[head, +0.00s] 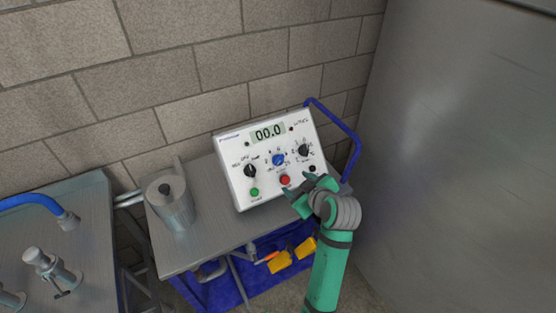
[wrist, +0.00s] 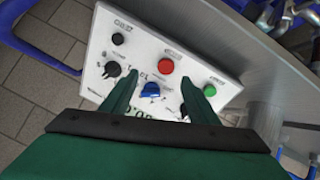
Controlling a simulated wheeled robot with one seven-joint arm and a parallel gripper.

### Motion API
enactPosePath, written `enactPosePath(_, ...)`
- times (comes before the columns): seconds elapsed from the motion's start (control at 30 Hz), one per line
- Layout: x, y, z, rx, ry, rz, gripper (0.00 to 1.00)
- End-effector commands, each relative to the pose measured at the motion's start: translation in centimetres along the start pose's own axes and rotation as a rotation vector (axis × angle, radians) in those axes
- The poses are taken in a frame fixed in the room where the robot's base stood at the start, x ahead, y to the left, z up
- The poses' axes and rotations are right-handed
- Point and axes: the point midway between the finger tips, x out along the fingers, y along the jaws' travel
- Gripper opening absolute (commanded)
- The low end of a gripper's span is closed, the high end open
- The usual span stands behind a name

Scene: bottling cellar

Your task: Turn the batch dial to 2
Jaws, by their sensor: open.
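A white control box (head: 238,196) with a display reading 00.0 (head: 268,132) stands on a grey bench. It has a blue knob (head: 278,160) in the middle, a black knob (head: 250,171) at left and another black knob (head: 304,150) at right. The labels are too small to tell which is the batch dial. My gripper (head: 306,186) is open and empty near the box's lower right front. In the wrist view the box is upside down, and my fingers (wrist: 160,77) appear on either side of the blue knob (wrist: 151,89); contact cannot be told.
A green button (head: 254,192), a red button (head: 285,180) and a small black part (head: 312,168) are on the panel's lower row. A large grey tank (head: 455,150) stands right.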

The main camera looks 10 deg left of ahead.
Motion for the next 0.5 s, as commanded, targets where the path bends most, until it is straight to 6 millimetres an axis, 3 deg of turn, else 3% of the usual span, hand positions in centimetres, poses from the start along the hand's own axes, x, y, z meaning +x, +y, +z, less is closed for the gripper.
enactPosePath(0.03, -0.6, 1.3, -1.5, -0.043, -0.001, -0.017, 0.55)
enactPosePath(0.2, -2.1, 3.2, -4.9, -0.165, -0.019, -0.091, 0.55)
enactPosePath(0.5, -3.0, 3.9, -7.0, -0.252, -0.036, -0.145, 0.55)
